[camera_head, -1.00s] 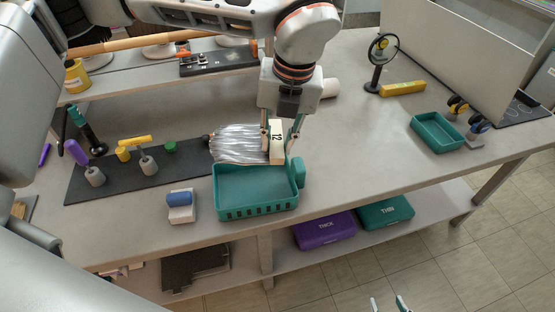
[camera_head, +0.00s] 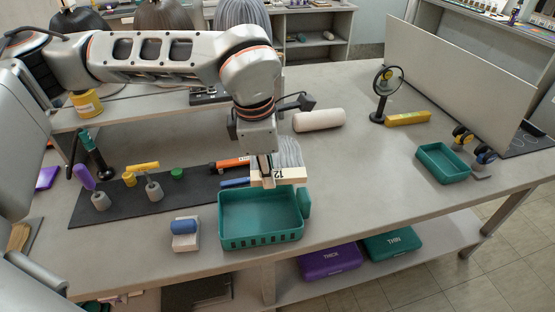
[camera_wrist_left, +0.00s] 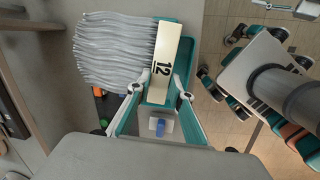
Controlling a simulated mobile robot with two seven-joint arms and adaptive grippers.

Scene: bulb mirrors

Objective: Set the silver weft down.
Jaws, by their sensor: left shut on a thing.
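The silver weft (camera_head: 290,152) has grey wavy strands on a cream band (camera_head: 290,174) marked 12. My left gripper (camera_head: 265,179) is shut on the band, above the back edge of the teal basket (camera_head: 222,232). The strands reach back from the band, away from the basket, partly behind the gripper. Whether the strands touch the table cannot be told. In the left wrist view the strands (camera_wrist_left: 112,50) spread left from the band (camera_wrist_left: 163,62), and the fingers (camera_wrist_left: 158,102) close on its lower end. The basket looks empty. My right gripper is not in view.
A dark mat (camera_head: 125,200) with weights and tools lies left. A block with a blue top (camera_head: 184,234) stands left of the basket. A pale roll (camera_head: 319,120), a round mirror (camera_head: 388,80), a yellow block (camera_head: 408,118) and another teal tray (camera_head: 442,163) stand right. The table between is clear.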

